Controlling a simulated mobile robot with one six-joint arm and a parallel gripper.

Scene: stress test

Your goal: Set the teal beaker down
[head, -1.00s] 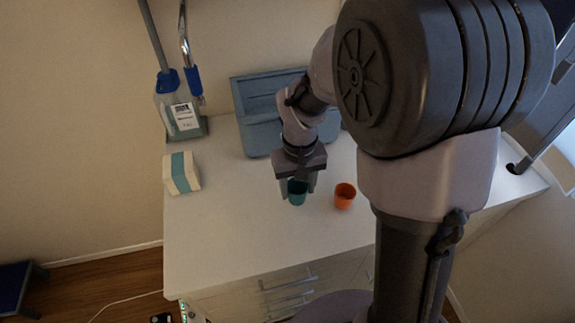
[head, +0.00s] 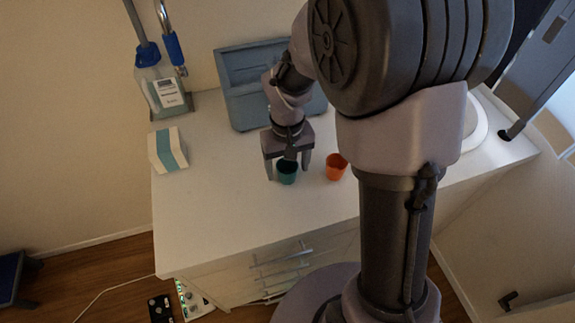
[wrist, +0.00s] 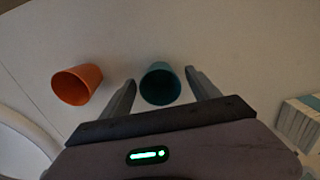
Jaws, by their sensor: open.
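The teal beaker (head: 287,173) stands upright on the white counter (head: 215,205). In the wrist view the teal beaker (wrist: 160,84) sits between the two fingers, with a gap on each side. My gripper (head: 287,171) is open around the beaker, pointing down at the counter. It also shows in the wrist view (wrist: 160,88). The beaker's far side is partly hidden by the gripper in the head view.
An orange cup (head: 336,167) stands close to the right of my gripper. A blue-grey bin (head: 245,95) is behind it. A white and teal box (head: 167,150) and a bottle (head: 163,88) are at the left. The front left counter is clear.

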